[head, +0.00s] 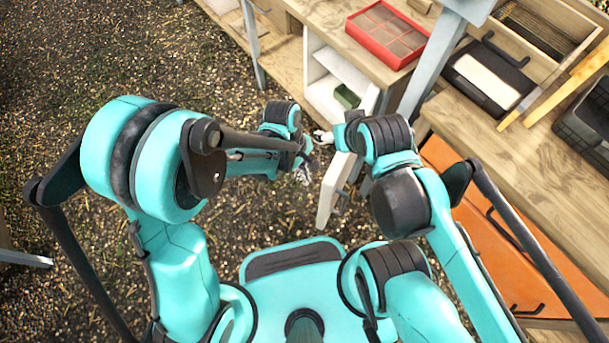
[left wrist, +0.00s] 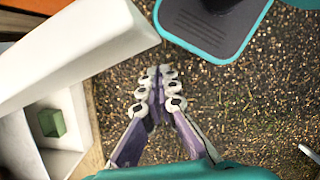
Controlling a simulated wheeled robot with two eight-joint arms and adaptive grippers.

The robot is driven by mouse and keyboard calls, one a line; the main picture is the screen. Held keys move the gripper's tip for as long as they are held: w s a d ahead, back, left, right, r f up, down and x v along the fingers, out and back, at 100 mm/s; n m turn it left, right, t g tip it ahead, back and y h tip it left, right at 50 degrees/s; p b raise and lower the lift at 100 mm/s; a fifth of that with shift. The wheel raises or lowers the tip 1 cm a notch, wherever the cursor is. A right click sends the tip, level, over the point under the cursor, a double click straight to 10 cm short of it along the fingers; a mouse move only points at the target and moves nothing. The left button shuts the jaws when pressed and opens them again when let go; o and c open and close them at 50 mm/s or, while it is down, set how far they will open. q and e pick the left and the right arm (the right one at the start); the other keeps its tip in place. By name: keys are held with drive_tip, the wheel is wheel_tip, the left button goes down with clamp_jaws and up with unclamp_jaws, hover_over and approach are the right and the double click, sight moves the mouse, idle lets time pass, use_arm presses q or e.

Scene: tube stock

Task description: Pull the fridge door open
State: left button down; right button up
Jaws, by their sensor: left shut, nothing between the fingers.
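The white fridge (head: 322,62) stands under the wooden counter in the head view, its front open. Its white door (head: 328,205) stands swung out from the body, with a small dark handle on its face. In the left wrist view the door (left wrist: 75,50) is at upper left, with the open inside of the fridge below it. My left gripper (head: 304,174) is shut and empty, just left of the door and apart from it; its fingertips (left wrist: 157,76) meet over the ground. My right gripper (head: 322,136) is near the door's upper end, partly hidden; its fingers are too small to read.
A green box (head: 346,97) sits inside the fridge. A red divided tray (head: 388,34) lies on the counter above. Orange drawers (head: 490,235) and a wooden worktop are at right. Open gravelly ground (head: 60,90) lies to the left.

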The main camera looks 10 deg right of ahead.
idle(0.3)
use_arm(q)
drive_tip(key=w+a+r+p, duration=0.4)
drive_tip(key=a+r, duration=0.1)
drive_tip(key=r, duration=0.4)
drive_tip(key=shift+r, duration=0.35)
drive_tip(key=shift+w, duration=0.1)
